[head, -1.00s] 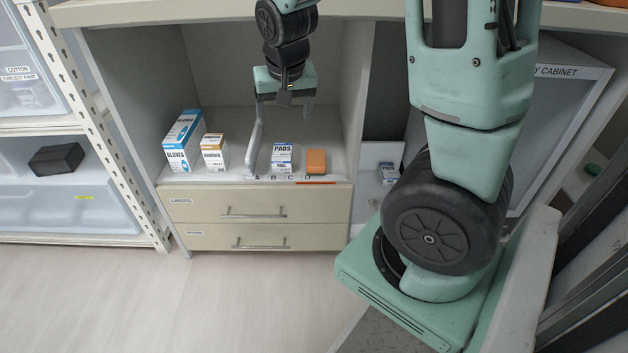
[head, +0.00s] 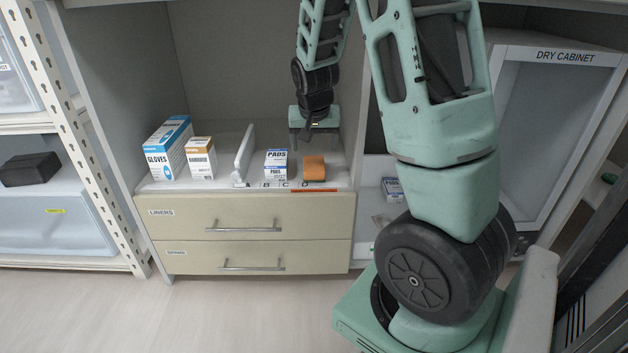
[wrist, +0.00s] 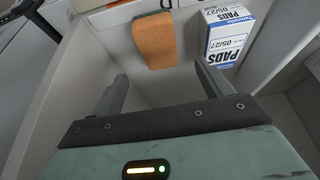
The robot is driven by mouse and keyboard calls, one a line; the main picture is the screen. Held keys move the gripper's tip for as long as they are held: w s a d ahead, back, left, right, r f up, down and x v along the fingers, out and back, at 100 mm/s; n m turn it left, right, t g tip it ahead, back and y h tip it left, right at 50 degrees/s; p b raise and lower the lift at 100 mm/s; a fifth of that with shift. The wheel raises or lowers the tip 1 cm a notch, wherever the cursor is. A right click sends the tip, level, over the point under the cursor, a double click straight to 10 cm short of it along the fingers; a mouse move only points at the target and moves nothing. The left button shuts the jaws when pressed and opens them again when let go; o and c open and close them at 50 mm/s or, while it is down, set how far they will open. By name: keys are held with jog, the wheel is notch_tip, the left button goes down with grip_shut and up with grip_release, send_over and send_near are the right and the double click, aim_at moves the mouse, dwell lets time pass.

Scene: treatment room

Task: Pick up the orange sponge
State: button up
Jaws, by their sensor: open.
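The orange sponge (head: 314,168) sits on the shelf above the drawers, to the right of the pads box (head: 276,164). In the wrist view the sponge (wrist: 154,41) is beyond my fingertips, with the pads box (wrist: 225,38) to its right. My gripper (head: 314,136) is above and behind the sponge in the head view. In the wrist view my gripper (wrist: 160,80) has its two fingers apart with nothing between them. The sponge is not touched by the fingers.
A white upright divider (head: 243,155), a brown-and-white box (head: 201,158) and a gloves box (head: 167,148) stand left of the pads box. A dry cabinet (head: 553,130) is on the right. A shelf wall stands right of the sponge.

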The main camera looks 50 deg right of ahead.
aim_at(314, 164)
jog(key=b+x, duration=0.1)
jog(key=x, duration=0.2)
jog(key=shift+f, duration=0.1)
jog(key=b+x, duration=0.4)
jog(key=shift+s+a+f+b, duration=0.15)
jog(key=shift+s+f+b, duration=0.05)
jog(key=shift+f+b, duration=0.1)
jog(key=shift+w+f+b, duration=0.2)
jog(key=shift+f+b, duration=0.1)
jog(key=shift+f, duration=0.05)
jog(key=shift+r, duration=0.1)
jog(key=shift+f, duration=0.25)
jog(key=c, duration=1.1)
